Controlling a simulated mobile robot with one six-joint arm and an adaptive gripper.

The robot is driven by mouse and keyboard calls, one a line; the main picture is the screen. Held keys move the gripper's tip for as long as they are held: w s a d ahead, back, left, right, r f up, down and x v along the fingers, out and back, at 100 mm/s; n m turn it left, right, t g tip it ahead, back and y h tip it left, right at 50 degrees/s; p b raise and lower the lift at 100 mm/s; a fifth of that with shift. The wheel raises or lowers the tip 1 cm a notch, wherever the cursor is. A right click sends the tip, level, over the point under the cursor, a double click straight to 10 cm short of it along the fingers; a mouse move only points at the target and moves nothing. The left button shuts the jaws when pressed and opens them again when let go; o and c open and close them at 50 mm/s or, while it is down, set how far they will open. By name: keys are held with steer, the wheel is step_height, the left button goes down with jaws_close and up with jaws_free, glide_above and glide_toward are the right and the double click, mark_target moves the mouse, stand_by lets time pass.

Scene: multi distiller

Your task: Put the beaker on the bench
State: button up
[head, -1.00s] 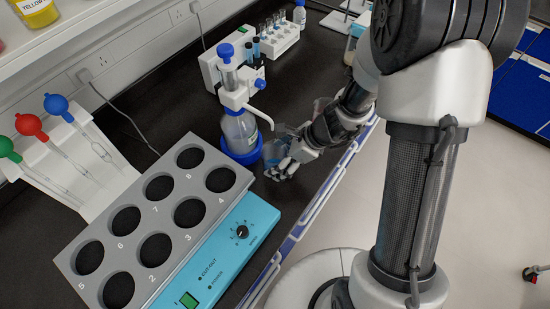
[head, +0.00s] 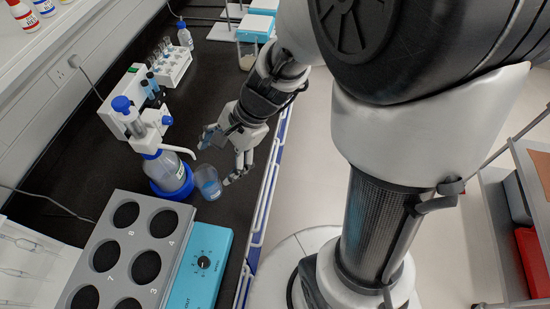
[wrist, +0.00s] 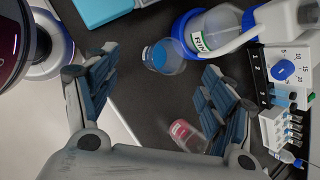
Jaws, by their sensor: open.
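A clear beaker (head: 208,183) with blue liquid stands upright on the black bench (head: 85,165), just right of the blue-collared dispenser bottle (head: 165,172). In the wrist view the beaker (wrist: 163,58) shows beyond and between the fingertips, beside the bottle's blue base (wrist: 185,30). My gripper (head: 217,160) is open and empty, low over the bench by its front edge. Its fingers are spread near the beaker, with a gap visible in the wrist view (wrist: 160,68).
A grey block with round wells (head: 130,255) and its turquoise control panel (head: 203,262) lie near. A small glass vessel with red (wrist: 187,135) is close to one finger. A tube rack (head: 172,62) stands farther back. A rail (head: 265,200) runs along the front edge.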

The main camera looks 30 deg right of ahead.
steer(key=s+d+r+n+t+h, duration=0.1)
steer(key=s+d+r+n+h, duration=0.1)
steer(key=s+r+n, duration=0.4)
steer(key=s+d+r+n+t+h, duration=0.1)
steer(key=s+d+r+n+h, duration=0.2)
steer(key=s+d+r+n, duration=0.2)
steer(key=s+r+n, duration=0.2)
steer(key=s+n, duration=0.1)
steer(key=shift+s+d+n+t+h, duration=0.2)
steer(key=shift+n+t+h, duration=0.1)
steer(key=shift+n+t, duration=0.1)
